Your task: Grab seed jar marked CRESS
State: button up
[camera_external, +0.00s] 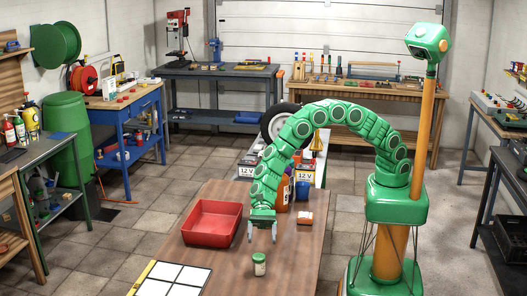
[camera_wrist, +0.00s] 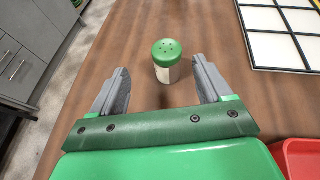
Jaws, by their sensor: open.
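A small jar (camera_external: 259,264) with a green lid and a pale body stands upright on the brown wooden table. Its label is too small to read in the external view. In the wrist view the jar (camera_wrist: 166,62) shows a green lid with holes, and no lettering is readable. My gripper (camera_external: 262,238) is open and empty, pointing down above the table. In the external view it appears above the jar. In the wrist view the jar shows between and slightly beyond the fingertips, with a gap on both sides.
A red tray (camera_external: 212,222) stands left of my gripper on the table (camera_external: 302,255). A white grid board (camera_external: 172,280) lies at the front left. The table right of the jar is clear.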

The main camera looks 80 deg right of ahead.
aim_at(258, 264)
jog(key=f, duration=0.1)
jog(key=a+f+m, duration=0.1)
jog(key=a+f, duration=0.1)
jog(key=shift+w+a+t, duration=0.2)
jog(key=shift+w+t, duration=0.1)
jog(key=shift+r+x, duration=0.2)
jog(key=shift+x, duration=1.65)
jog(key=shift+r+x, duration=0.2)
jog(key=shift+x, duration=1.7)
jog(key=shift+s+a, duration=0.15)
jog(key=shift+s, duration=0.05)
jog(key=c, duration=1)
jog(key=shift+c, duration=0.2)
jog(key=shift+r, duration=0.25)
notch_tip(258, 264, up, 3)
jog(key=shift+s+r, duration=0.1)
jog(key=s+d+r, duration=0.8)
jog(key=d+r, duration=0.1)
jog(key=d, duration=0.2)
